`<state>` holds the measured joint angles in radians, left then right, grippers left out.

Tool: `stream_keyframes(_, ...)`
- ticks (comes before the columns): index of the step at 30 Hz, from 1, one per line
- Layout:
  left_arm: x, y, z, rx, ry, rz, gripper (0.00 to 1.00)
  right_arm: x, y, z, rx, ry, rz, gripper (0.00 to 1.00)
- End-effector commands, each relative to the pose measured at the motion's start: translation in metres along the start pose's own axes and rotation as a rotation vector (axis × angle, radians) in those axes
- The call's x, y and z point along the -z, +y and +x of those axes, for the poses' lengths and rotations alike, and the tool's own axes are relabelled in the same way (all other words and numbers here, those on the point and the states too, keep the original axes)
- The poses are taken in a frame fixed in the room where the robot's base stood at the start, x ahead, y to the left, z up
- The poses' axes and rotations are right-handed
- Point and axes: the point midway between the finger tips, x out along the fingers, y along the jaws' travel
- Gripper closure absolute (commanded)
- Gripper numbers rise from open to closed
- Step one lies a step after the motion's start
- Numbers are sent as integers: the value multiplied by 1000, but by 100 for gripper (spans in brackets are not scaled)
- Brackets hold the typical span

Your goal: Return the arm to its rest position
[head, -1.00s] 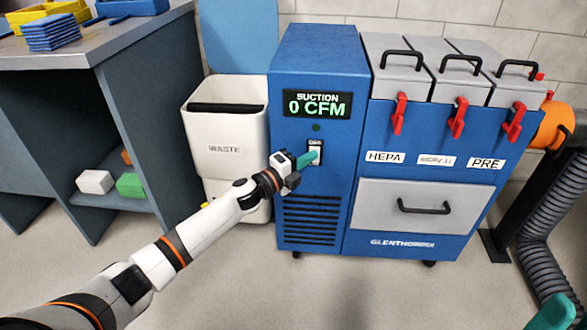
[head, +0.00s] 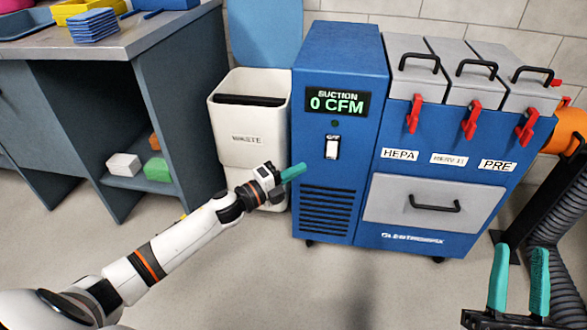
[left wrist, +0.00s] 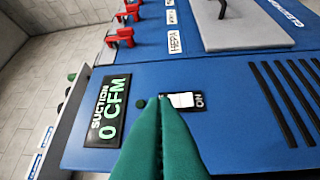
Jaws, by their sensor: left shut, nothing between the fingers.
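My left gripper (head: 293,172) has teal fingers pressed together and empty. It is in front of the blue suction unit (head: 341,60), left of and a little below its white switch (head: 332,147), and apart from it. In the left wrist view the shut fingers (left wrist: 160,105) point at the panel, with the switch (left wrist: 181,100) just beyond the tips. The display (head: 337,102) reads 0 CFM. My right gripper (head: 519,268) is at the lower right, its two teal fingers apart with nothing between them.
A white waste bin (head: 233,120) stands left of the unit. A grey workbench (head: 120,47) with shelves is further left. Red clamps (head: 470,120) and a drawer (head: 432,205) are on the unit's right part. A dark ribbed hose (head: 565,195) is at far right. The floor in front is open.

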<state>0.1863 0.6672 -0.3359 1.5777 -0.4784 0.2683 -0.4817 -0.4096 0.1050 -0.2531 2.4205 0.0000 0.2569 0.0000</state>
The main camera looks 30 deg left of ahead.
Motion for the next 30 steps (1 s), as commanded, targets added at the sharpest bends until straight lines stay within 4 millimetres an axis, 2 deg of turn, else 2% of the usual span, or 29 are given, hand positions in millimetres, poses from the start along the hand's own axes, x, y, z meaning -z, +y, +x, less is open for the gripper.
stream_keyframes(4,0,2,-6,0,0,0,100,6,-1,0,1,38,-2,64)
stream_keyframes(20,-4,1,-6,-5,-4,-13,100,6,-1,0,1,39,-2,64)
stream_keyframes(23,-29,5,-6,-36,-24,-101,100,6,-1,0,1,38,-2,64)
stream_keyframes(25,-63,14,-8,-81,-52,-231,100,6,-1,0,1,38,-2,64)
stream_keyframes(27,-104,31,-14,-143,-84,-411,100,6,-1,0,1,38,-2,64)
stream_keyframes(30,-149,64,-28,-237,-121,-673,100,6,-1,0,1,39,-2,64)
